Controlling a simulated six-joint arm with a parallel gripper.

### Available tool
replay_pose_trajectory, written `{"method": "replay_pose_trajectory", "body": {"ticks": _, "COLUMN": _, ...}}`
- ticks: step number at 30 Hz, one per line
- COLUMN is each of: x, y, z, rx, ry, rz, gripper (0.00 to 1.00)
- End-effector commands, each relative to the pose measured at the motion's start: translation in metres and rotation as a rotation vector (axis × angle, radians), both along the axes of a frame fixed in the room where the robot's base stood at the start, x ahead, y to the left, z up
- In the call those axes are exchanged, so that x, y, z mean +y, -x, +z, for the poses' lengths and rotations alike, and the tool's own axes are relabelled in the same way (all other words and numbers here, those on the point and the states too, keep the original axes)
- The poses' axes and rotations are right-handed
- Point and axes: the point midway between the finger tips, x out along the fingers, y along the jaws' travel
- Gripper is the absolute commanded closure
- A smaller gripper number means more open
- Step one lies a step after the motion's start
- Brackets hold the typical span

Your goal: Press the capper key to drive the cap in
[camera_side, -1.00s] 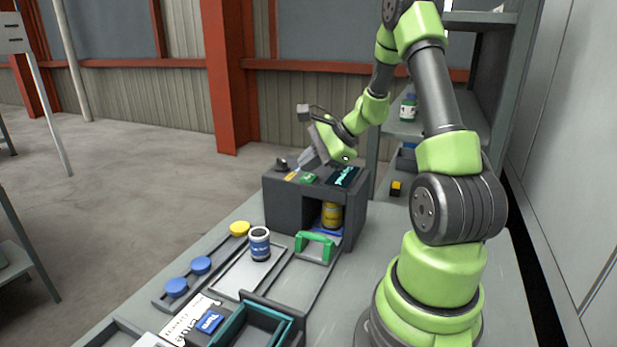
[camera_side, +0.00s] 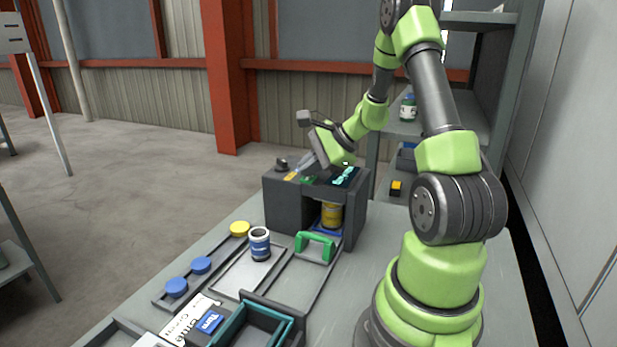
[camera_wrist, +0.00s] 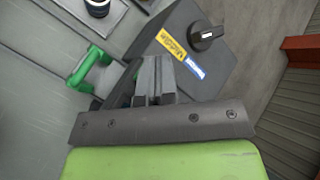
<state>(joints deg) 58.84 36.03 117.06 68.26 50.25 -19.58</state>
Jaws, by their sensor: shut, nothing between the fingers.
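The capper (camera_side: 283,203) is a dark grey box with an open bay in its front. A yellow can (camera_side: 331,215) stands inside the bay; whether a cap sits on it is hidden. On the capper's top are a green key (camera_side: 307,180), a yellow label (camera_side: 291,176), a lit display (camera_side: 345,176) and a dark knob (camera_side: 281,163). My gripper (camera_side: 303,173) is shut and empty, pointing down at the capper's top by the green key. In the wrist view the shut fingers (camera_wrist: 152,68) cover the key, so contact cannot be told. The yellow label (camera_wrist: 171,43) and knob (camera_wrist: 207,36) show beyond them.
A green handle (camera_side: 315,246) stands in front of the bay. A blue-labelled can (camera_side: 260,244) stands on a plate to the left. Yellow (camera_side: 239,229) and blue caps (camera_side: 201,265) lie on a rail. A teal-lined bin (camera_side: 245,335) is at the front.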

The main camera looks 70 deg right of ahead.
Motion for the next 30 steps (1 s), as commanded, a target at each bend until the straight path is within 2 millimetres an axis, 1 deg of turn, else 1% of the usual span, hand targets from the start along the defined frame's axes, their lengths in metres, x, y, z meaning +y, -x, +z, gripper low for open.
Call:
{"method": "replay_pose_trajectory", "body": {"ticks": 13, "x": 0.0, "y": 0.0, "z": -0.001, "rx": 0.0, "ry": 0.001, "rz": 0.001, "gripper": 1.0}}
{"method": "replay_pose_trajectory", "body": {"ticks": 23, "x": 0.0, "y": 0.0, "z": 0.013, "rx": -0.001, "ry": 0.001, "rz": 0.0, "gripper": 1.0}}
{"method": "replay_pose_trajectory", "body": {"ticks": 30, "x": 0.0, "y": 0.0, "z": 0.014, "rx": 0.0, "ry": 0.0, "rz": 0.0, "gripper": 1.0}}
